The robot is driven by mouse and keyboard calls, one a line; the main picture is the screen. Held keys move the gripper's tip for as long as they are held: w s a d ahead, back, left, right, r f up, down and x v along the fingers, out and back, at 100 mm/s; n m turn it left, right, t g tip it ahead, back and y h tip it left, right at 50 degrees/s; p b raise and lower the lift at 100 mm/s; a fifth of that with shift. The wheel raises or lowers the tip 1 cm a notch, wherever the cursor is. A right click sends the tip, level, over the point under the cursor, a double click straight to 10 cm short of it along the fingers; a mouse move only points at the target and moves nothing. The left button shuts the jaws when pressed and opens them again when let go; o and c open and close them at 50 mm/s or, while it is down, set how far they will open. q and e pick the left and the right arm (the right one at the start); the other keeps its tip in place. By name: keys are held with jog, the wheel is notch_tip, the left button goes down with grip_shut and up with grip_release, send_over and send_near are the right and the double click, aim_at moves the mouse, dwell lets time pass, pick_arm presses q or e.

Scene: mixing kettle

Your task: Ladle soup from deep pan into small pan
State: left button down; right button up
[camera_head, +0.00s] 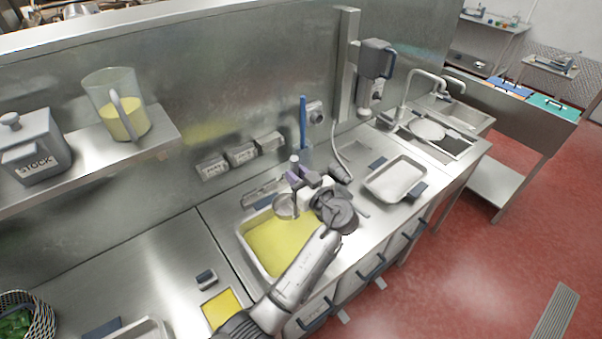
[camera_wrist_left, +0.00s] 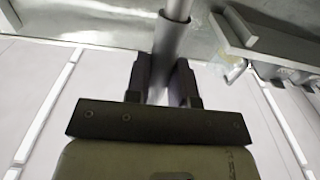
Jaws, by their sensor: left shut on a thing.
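The deep pan (camera_head: 247,250) is a rectangular steel pan of yellow soup (camera_head: 280,243) set in the counter. My left arm covers its right front part. My left gripper (camera_head: 303,180) is shut on the ladle (camera_head: 286,207), whose round bowl hangs near the deep pan's back edge. I cannot tell whether the bowl touches the soup or holds any. In the left wrist view the fingers (camera_wrist_left: 165,85) close around its grey metal handle (camera_wrist_left: 172,38). A smaller rectangular pan with yellow contents (camera_head: 222,307) sits at front left, partly behind my arm. My right gripper is out of view.
An empty shallow tray (camera_head: 397,178) lies right of the deep pan. A blue-handled tool (camera_head: 303,124) stands by the back wall. A shelf holds a STOCK box (camera_head: 37,150) and a jug (camera_head: 118,108) of yellow liquid. The left counter (camera_head: 130,265) has free room.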

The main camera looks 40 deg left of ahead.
aim_at(296, 212)
pick_arm(q)
jog(key=shift+s+a+f, duration=0.1)
jog(key=shift+s+f, duration=0.05)
jog(key=shift+f, duration=0.8)
notch_tip(296, 212, down, 4)
jog(key=shift+r+b, duration=0.15)
jog(key=shift+b, duration=1.1)
notch_tip(296, 212, down, 10)
jog(key=b, duration=1)
jog(key=shift+r+b, duration=0.15)
jog(key=shift+b, duration=0.25)
